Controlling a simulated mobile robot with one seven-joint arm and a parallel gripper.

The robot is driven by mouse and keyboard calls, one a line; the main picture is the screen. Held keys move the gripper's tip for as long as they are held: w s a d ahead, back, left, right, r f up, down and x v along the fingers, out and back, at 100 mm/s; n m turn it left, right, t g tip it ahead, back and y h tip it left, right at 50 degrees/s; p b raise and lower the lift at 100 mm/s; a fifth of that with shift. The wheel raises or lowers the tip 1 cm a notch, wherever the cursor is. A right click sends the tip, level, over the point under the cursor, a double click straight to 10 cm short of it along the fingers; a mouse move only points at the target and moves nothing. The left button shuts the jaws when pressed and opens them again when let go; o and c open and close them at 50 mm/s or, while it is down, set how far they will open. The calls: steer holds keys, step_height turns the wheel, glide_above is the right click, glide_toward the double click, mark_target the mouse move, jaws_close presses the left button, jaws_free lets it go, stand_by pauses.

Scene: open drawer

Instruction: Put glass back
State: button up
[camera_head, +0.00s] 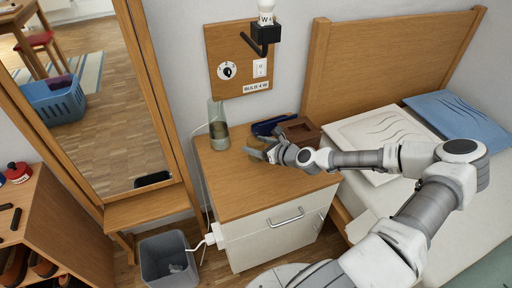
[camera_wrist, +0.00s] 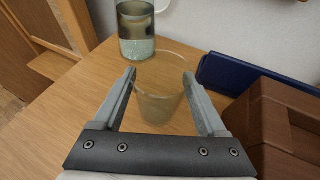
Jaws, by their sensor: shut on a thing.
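A clear drinking glass (camera_wrist: 160,98) stands upright between the two fingers of my gripper (camera_wrist: 161,88) in the wrist view. My gripper is shut on it, one finger on each side. In the head view my gripper (camera_head: 264,151) is over the nightstand top, and the glass is hard to make out there. Whether its base touches the wood cannot be told. A greenish glass carafe (camera_wrist: 136,32) with clear contents stands just beyond the glass, apart from it. The carafe (camera_head: 218,128) is at the back left of the nightstand (camera_head: 225,185) in the head view.
A dark blue case (camera_head: 270,125) and a brown box (camera_head: 300,131) lie right of the glass. A wall panel with a lamp (camera_head: 265,32) hangs above. A mirror stands left, a bed right. The nightstand's front left top is clear.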

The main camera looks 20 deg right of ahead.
steer(key=shift+f, duration=0.15)
steer(key=o, duration=1.5)
steer(key=shift+c, duration=0.2)
steer(key=shift+r, duration=0.3)
steer(key=p+v, duration=0.3)
steer(key=v, duration=0.9)
steer(key=shift+a, duration=0.1)
